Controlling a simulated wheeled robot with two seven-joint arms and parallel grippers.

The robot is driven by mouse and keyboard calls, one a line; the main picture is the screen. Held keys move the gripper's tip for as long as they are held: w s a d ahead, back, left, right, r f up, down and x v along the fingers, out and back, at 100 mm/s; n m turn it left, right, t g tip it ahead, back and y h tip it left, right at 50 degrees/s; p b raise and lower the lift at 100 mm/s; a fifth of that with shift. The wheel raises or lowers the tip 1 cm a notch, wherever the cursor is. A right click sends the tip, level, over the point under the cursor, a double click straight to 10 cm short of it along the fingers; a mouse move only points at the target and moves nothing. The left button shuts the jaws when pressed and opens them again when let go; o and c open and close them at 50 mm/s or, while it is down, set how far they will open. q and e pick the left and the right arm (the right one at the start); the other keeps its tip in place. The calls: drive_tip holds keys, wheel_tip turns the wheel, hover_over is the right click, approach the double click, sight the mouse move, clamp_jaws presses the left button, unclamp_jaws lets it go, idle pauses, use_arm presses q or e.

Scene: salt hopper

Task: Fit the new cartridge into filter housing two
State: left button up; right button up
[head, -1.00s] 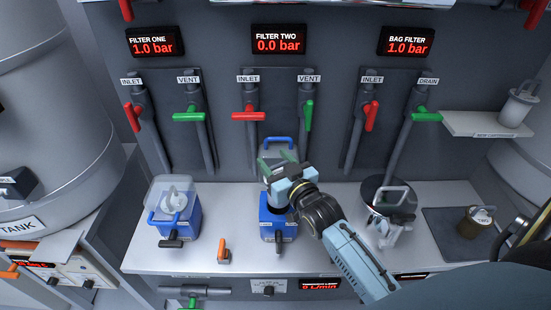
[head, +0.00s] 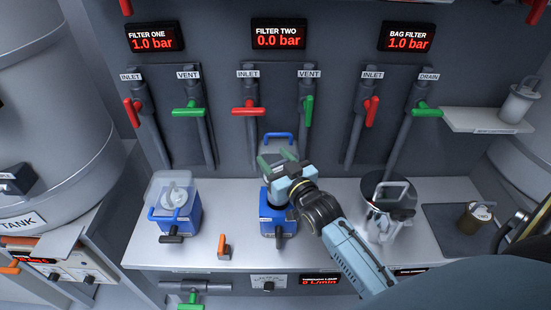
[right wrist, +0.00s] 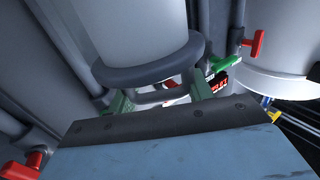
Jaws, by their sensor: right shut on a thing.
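Filter housing two (head: 278,224) is a blue body on the bench, its clear lid (head: 282,148) raised behind with a blue handle on top. My right gripper (head: 277,163) is over the housing, its green fingers also showing in the right wrist view (right wrist: 160,97). It is shut on the grey loop handle of a white cartridge (right wrist: 130,28) with a dark ring at its handle end. In the head view the gripper hides most of the cartridge, so I cannot tell how deep it sits. My left gripper is not in view.
Housing one (head: 175,218) stands left with its lid down. An orange-handled part (head: 224,246) lies between the housings. The bag filter (head: 385,210) is right; a brown cartridge marked TWO (head: 474,217) stands on the dark mat (head: 447,228). Another white cartridge (head: 518,103) is on the shelf.

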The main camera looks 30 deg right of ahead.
drive_tip(key=shift+p, duration=0.55)
idle(0.9)
drive_tip(key=shift+f+b, duration=2.75)
drive_tip(key=shift+f, duration=1.35)
drive_tip(key=shift+f+b, duration=0.55)
drive_tip(key=shift+f, duration=0.2)
idle(0.4)
drive_tip(key=o, duration=2)
